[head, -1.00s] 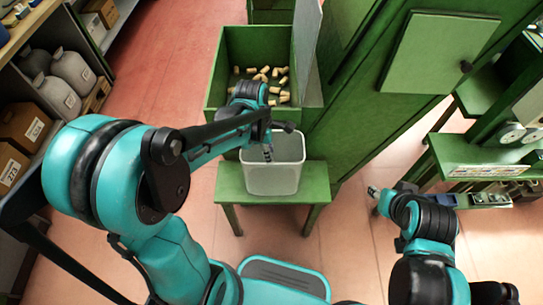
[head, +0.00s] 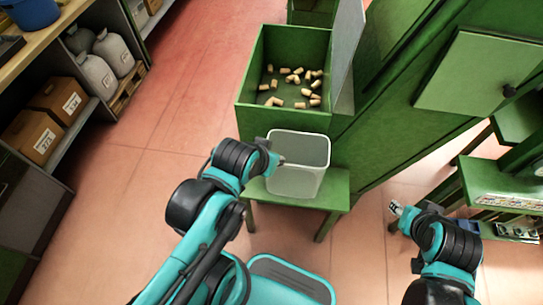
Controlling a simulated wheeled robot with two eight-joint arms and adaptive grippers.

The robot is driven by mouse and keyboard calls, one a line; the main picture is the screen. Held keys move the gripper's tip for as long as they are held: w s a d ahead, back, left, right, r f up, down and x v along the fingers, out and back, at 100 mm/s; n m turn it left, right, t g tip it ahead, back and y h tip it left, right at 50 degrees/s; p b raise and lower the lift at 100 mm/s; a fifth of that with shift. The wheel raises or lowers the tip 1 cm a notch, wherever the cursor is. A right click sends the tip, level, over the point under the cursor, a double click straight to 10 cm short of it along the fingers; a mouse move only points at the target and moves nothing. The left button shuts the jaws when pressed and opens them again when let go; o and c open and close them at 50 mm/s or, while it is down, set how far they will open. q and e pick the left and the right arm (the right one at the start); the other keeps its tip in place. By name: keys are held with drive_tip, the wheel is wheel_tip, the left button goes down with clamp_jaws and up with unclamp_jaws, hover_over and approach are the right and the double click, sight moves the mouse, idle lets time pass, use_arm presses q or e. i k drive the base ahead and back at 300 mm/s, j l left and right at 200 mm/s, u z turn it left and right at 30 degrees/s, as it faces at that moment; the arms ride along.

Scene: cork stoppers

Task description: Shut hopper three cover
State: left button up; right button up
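A green open-topped hopper box (head: 285,112) holds several loose corks (head: 312,92). A grey flat panel (head: 349,55) stands upright along its right side, like a raised cover, and the box's top is uncovered. No hopper number is readable. My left gripper (head: 281,160) is at the upper left rim of the pale bin, in front of the hopper and apart from the panel; its fingers are too small to read. My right gripper (head: 396,209) is low at the right, over the floor, far from the panel; its fingers are also unclear.
The pale bin (head: 298,180) stands on a small green table (head: 335,188). A green cabinet with a knobbed door (head: 480,75) rises at right, beside a green shelf (head: 500,183). Shelves with boxes (head: 60,105) and sacks line the left. Open floor (head: 190,75) lies between.

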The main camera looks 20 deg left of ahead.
sight(350, 22)
drive_tip(key=i+l+u, duration=0.25)
drive_tip(key=l+u, duration=0.25)
drive_tip(key=l, duration=0.2)
drive_tip(key=i+l+u, duration=0.15)
drive_tip(key=l+u, duration=0.4)
drive_tip(key=l, duration=0.25)
